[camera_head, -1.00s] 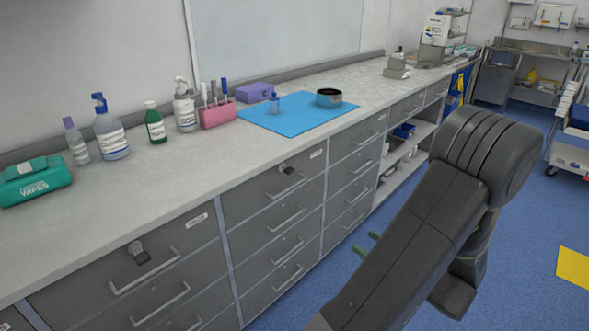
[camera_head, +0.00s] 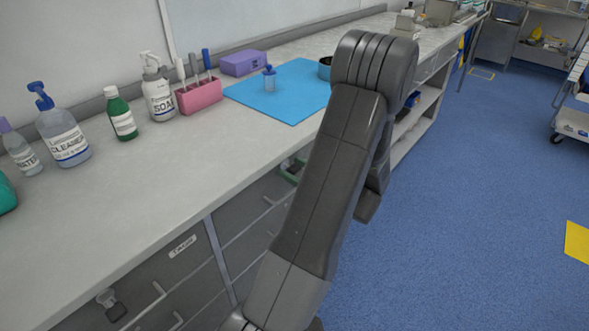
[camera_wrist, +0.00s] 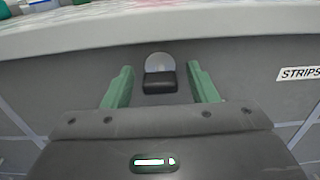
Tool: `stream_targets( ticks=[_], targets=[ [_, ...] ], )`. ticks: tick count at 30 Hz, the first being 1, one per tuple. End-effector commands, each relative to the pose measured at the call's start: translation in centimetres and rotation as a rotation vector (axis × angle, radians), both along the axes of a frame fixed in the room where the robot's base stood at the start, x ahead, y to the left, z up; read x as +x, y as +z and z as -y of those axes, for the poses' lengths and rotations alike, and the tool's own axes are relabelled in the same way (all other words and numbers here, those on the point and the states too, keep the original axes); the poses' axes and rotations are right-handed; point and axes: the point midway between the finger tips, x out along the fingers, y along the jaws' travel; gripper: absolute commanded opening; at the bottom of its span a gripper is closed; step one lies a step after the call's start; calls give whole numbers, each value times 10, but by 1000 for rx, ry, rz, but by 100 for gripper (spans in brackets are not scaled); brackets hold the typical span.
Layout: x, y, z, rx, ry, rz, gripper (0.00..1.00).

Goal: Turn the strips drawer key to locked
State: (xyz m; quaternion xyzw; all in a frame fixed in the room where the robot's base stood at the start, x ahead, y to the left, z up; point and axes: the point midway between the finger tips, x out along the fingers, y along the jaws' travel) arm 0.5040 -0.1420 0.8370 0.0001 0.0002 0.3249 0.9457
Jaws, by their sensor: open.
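The strips drawer key (camera_wrist: 159,82) shows in the wrist view as a dark block below a round light lock plate (camera_wrist: 159,60). It sits on the grey drawer front, left of the white STRIPS label (camera_wrist: 299,73). My gripper (camera_wrist: 160,70) is open, with one green finger on each side of the key. Gaps show between the key and both fingers; I cannot tell how deep the fingers reach. In the head view my arm hides most of the strips drawer (camera_head: 247,213) and gripper; a bit of green finger shows beside the arm.
The grey countertop (camera_head: 130,205) overhangs just above the lock. It holds bottles, a pink holder (camera_head: 199,96), a purple box (camera_head: 243,63) and a blue mat (camera_head: 280,90). Another drawer key (camera_head: 112,305) is at lower left.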

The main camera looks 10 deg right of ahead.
Motion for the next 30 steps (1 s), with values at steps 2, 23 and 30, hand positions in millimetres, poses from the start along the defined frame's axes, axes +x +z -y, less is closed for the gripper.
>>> stream_targets(
  ticks=[2,23,30],
  targets=[
    [2,0,-1,0,1,0,53],
    [1,-1,-1,-13,0,10,8],
    [1,-4,-1,-90,0,71,8]
  ],
)
